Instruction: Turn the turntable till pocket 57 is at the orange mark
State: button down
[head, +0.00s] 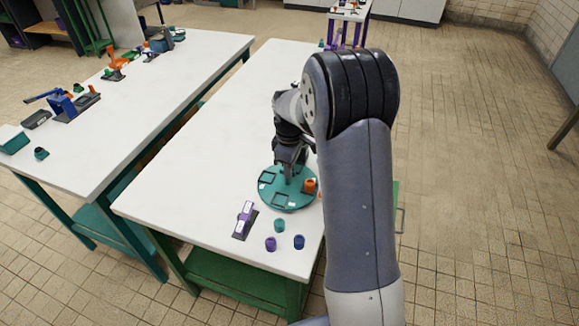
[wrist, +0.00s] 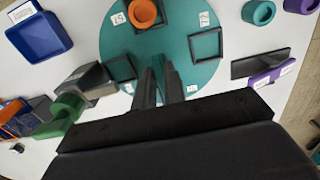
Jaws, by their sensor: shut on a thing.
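The teal turntable (head: 272,200) lies on the white table; it also shows in the wrist view (wrist: 172,48). It has black square pocket frames and white number labels. A label (wrist: 118,18) that seems to read 57, turned over, sits beside the pocket holding an orange ring-shaped piece (wrist: 143,12). That orange piece also shows in the head view (head: 310,185). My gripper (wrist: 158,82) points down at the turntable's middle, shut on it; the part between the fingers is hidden.
A purple piece on a dark plate (head: 245,218) stands beside the turntable. Teal (head: 279,226), purple (head: 270,244) and blue (head: 299,242) round pieces lie near the table's front edge. A blue bin (wrist: 40,35) shows in the wrist view.

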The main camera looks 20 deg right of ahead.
jog(key=c, duration=1.5)
grip_release()
jog(key=shift+r, duration=0.1)
notch_tip(320, 180, up, 11)
jog(key=shift+f, duration=0.2)
notch_tip(320, 180, down, 11)
jog(key=shift+r+m, duration=0.1)
jog(key=shift+m, duration=0.3)
